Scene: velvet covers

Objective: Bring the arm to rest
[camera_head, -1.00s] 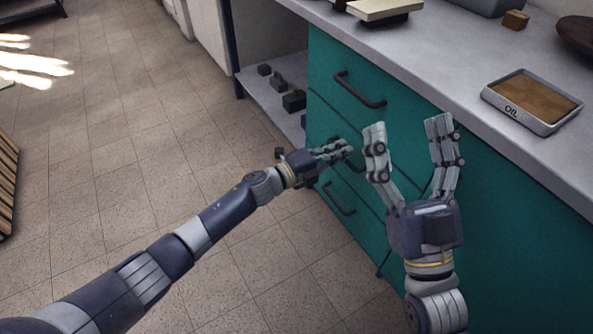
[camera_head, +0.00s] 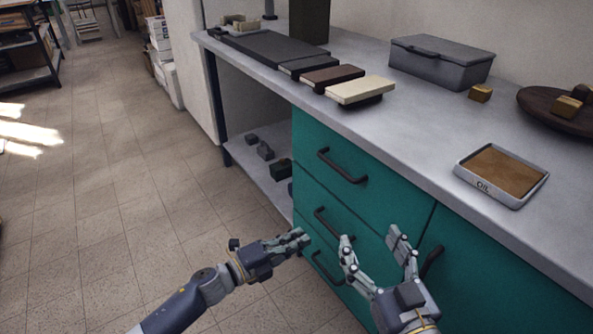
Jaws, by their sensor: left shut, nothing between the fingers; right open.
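My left gripper (camera_head: 294,240) is shut and empty. It is in front of the teal drawer cabinet (camera_head: 395,205), close to the middle and lower drawer handles in the picture; I cannot tell whether it touches them. My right gripper (camera_head: 370,240) is open and empty, fingers pointing up, in front of the cabinet below the counter edge. Its wrist is cut by the bottom of the frame. All the drawers look closed.
The grey counter (camera_head: 400,130) holds a tray marked OIL (camera_head: 500,175), a lidded grey box (camera_head: 440,62), a round dark board (camera_head: 545,105) and several blocks, including a cream one (camera_head: 360,90). Small dark blocks lie on the lower shelf (camera_head: 240,165). The tiled floor (camera_head: 90,210) at left is clear.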

